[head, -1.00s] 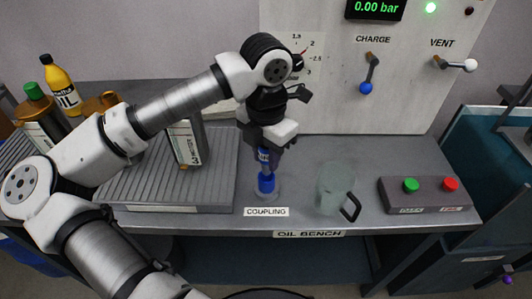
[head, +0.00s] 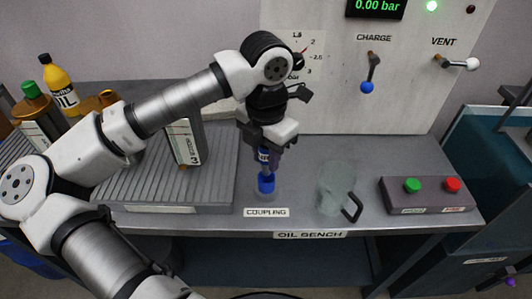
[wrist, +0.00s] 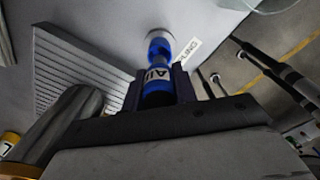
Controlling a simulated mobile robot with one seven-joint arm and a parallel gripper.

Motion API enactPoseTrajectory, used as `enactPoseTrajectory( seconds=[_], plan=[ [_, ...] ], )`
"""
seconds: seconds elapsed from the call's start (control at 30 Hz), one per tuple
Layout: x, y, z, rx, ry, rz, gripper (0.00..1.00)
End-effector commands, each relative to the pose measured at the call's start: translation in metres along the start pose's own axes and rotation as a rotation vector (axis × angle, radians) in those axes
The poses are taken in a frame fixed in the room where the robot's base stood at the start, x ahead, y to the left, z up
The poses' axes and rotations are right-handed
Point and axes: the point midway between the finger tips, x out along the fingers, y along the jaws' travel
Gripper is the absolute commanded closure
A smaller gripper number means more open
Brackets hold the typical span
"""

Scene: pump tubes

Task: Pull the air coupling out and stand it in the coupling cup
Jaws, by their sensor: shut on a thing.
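The air coupling (head: 266,183) is a blue upright piece with a white-lettered "AIR" mark, which shows in the wrist view (wrist: 158,76). My gripper (head: 264,154) points down and is shut on its upper part. The coupling's lower end is at a small pale, clear-looking cup (head: 265,196) behind the "COUPLING" label on the bench. The cup's pale rim shows around that end in the wrist view (wrist: 172,37). I cannot tell whether the coupling rests on the cup's floor.
A clear jug (head: 335,183) with a black handle stands right of the coupling. A button box (head: 425,195) is farther right. The panel with CHARGE and VENT levers stands behind.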

Motion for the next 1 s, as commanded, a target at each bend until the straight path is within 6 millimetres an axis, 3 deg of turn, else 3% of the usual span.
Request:
enactPoseTrajectory(
  seconds=[1.0],
  plan=[
    [0.026,0.000,0.000,0.000,0.000,0.000,1.00]
  ],
)
